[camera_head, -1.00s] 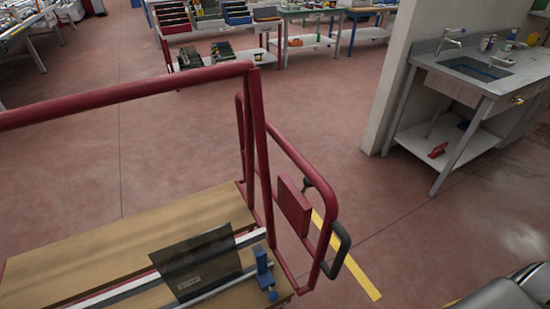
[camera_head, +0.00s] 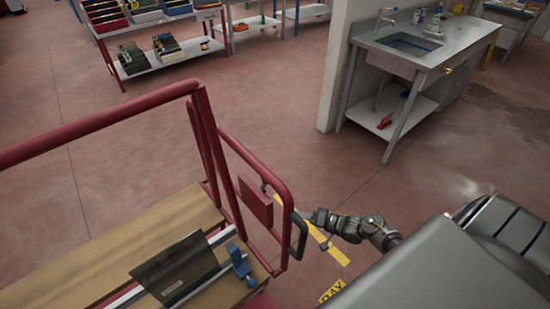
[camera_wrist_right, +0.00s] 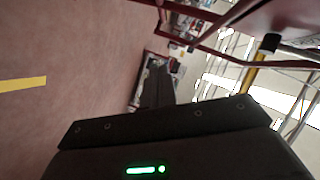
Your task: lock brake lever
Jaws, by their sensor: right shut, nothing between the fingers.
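The red tube-framed cart (camera_head: 220,160) with a wooden deck stands at the lower left in the head view. In the right wrist view, my right gripper's dark fingers (camera_wrist_right: 158,86) are shut and empty. A yellow bar with a black end (camera_wrist_right: 264,52) shows to their right, below a dark red cart part; it may be the brake lever, and it is apart from the fingers. My left gripper is out of view.
A dark glass sheet (camera_head: 176,268) and a blue clamp (camera_head: 240,262) are on the cart deck. A sink bench (camera_head: 425,55) stands at the upper right beside a pale wall. Shelves with bins (camera_head: 150,25) stand at the back. The floor between is clear.

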